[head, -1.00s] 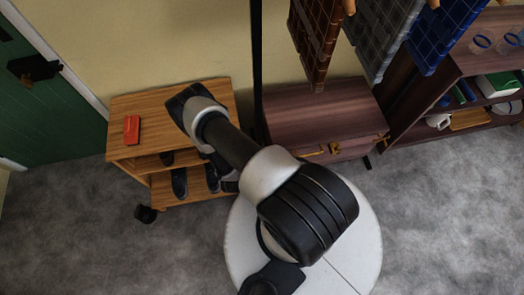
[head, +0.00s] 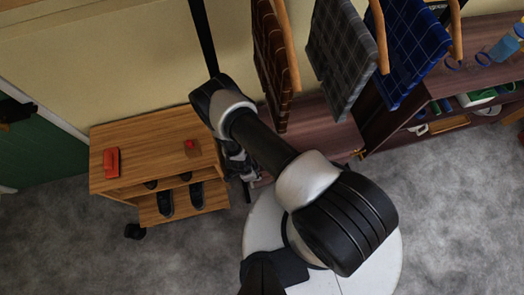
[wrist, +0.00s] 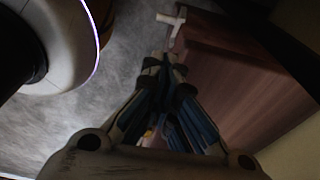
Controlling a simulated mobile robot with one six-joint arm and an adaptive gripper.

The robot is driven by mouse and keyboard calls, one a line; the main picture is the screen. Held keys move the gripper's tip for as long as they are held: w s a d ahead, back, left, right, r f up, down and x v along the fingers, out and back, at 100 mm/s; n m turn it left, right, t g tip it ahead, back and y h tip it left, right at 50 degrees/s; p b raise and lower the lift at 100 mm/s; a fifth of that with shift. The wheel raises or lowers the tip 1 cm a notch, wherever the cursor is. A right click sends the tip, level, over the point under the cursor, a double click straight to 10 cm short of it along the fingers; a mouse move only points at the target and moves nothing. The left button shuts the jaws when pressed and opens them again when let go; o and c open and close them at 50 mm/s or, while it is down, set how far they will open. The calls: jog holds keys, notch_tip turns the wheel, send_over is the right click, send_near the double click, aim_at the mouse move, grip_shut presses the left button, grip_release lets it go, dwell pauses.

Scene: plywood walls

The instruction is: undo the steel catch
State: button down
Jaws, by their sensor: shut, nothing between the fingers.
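A pale, T-shaped piece (wrist: 172,20) sticks out at the edge of the dark wooden chest (wrist: 225,75) in the wrist view. It may be the steel catch, but the picture is too dark to be sure. The chest also shows in the head view (head: 320,125), mostly behind my arm and the hanging cloths, and no steel catch can be made out there. My gripper (wrist: 163,62) is shut and empty, beside the chest's edge and apart from the pale piece. In the head view my gripper (head: 246,178) is small and partly hidden by my arm.
A light wooden shoe rack (head: 150,150) stands left, with a red object (head: 111,162), a small red block (head: 192,148) and dark shoes (head: 166,202). Cloths (head: 340,55) hang above the chest. A shelf unit (head: 440,95) stands right. Grey floor is open in front.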

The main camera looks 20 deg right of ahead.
notch_tip(320, 180, down, 13)
jog(key=b, duration=0.7)
jog(key=shift+d, duration=0.2)
jog(key=shift+d+r, duration=0.1)
jog(key=shift+d, duration=0.05)
